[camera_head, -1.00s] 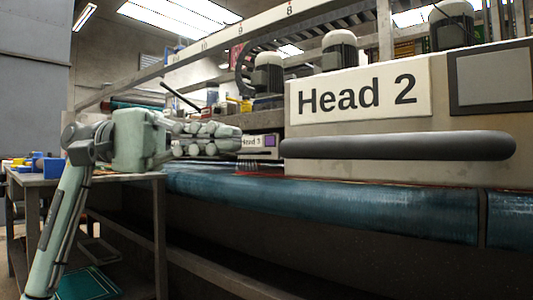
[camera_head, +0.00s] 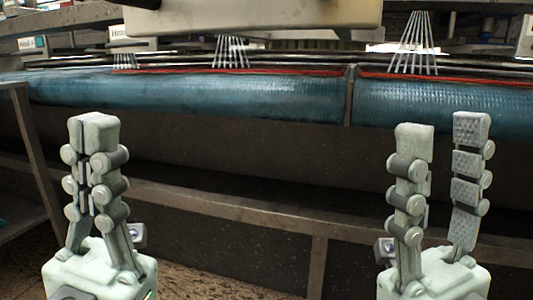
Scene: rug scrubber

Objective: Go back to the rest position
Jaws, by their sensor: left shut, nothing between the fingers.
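My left gripper (camera_head: 96,122) stands upright at the lower left of the head view. Its fingers are pressed together and hold nothing. My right gripper (camera_head: 442,125) stands upright at the lower right, its two fingers apart with an empty gap between them. Both grippers show in front of the machine and touch nothing that I can see. The arms behind the grippers are out of the picture.
The blue roller (camera_head: 230,94) of the scrubber runs across the view behind the grippers. White water jets (camera_head: 413,45) spray above it. A metal frame bar (camera_head: 210,203) crosses below. A table leg (camera_head: 35,150) stands at the left edge.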

